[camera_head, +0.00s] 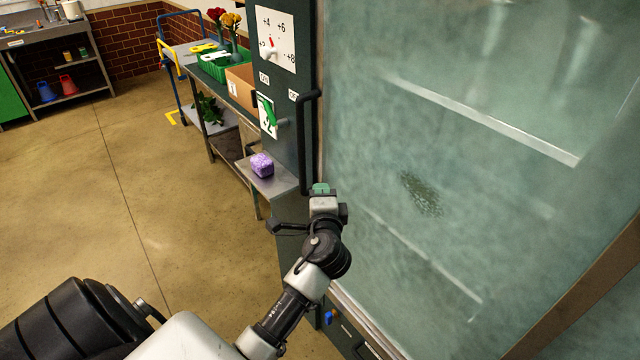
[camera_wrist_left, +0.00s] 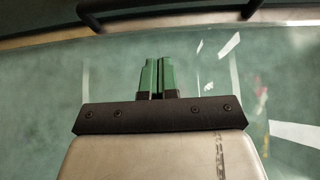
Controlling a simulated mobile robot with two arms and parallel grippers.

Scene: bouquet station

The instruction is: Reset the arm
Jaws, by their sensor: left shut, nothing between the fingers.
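My left arm comes in from the lower left in the head view. My left gripper (camera_head: 321,188) is beside the lower end of a black vertical door handle (camera_head: 307,145), in front of a large foggy glass door (camera_head: 460,150). In the left wrist view the two green fingers of my left gripper (camera_wrist_left: 157,66) are together with only a thin gap and hold nothing. The handle also shows in the wrist view as a dark bar (camera_wrist_left: 180,10) past the fingertips. I cannot tell from these views whether gripper and handle touch. My right gripper is not in view.
A panel with a numbered dial (camera_head: 275,40) and a green switch (camera_head: 268,112) is left of the door. A small shelf (camera_head: 284,180) below holds a purple sponge-like block (camera_head: 262,164). Behind stand a bench with a cardboard box (camera_head: 240,85) and flowers (camera_head: 230,20). The floor (camera_head: 100,190) at left is open.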

